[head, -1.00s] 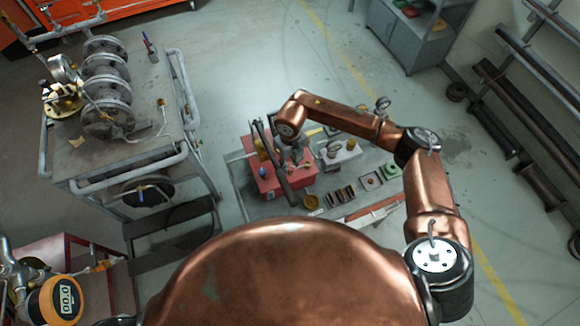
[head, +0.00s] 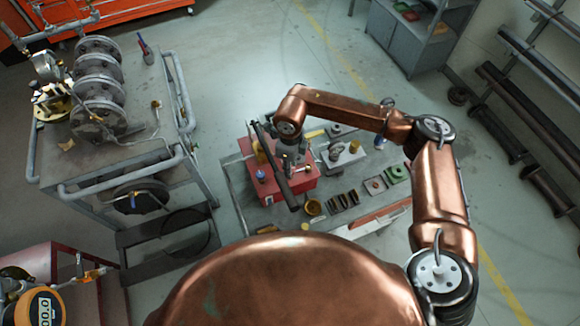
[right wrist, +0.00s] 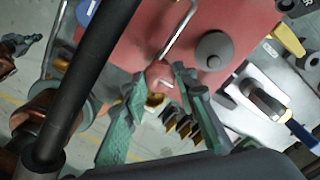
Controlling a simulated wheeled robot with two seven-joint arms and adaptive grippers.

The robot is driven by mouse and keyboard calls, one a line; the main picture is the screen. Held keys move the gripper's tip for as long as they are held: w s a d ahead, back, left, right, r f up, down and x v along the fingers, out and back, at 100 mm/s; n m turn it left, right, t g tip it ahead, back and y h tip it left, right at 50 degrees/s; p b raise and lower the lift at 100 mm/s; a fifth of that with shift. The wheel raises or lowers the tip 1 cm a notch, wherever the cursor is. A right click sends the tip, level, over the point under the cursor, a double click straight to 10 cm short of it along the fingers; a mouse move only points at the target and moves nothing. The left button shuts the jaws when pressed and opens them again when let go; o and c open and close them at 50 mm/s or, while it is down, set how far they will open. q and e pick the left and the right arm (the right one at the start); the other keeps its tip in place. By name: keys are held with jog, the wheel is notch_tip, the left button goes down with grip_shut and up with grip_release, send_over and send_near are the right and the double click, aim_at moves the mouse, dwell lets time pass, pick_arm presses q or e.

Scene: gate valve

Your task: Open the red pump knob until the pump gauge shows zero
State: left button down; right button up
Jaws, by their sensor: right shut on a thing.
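In the right wrist view, my right gripper's green fingers (right wrist: 162,82) close around a small reddish knob (right wrist: 158,73) beside a metal rod on the red pump body. The dark bar (right wrist: 85,75) crosses close in front of that camera. An orange digital gauge (head: 40,308) is cut off at the lower left; its display seems to show "00.0".
A grey cart (head: 75,165) with stacked flanges stands at the left. Small parts and a green block (head: 397,172) lie on the mat right of the pump. A grey cabinet (head: 405,40) and pipe racks line the far right. The floor beyond the mat is clear.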

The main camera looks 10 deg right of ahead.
jog(key=shift+d, duration=0.1)
dwell(0.3)
jog(key=o, duration=1.1)
jog(key=shift+o, duration=0.3)
notch_tip(320, 180, up, 12)
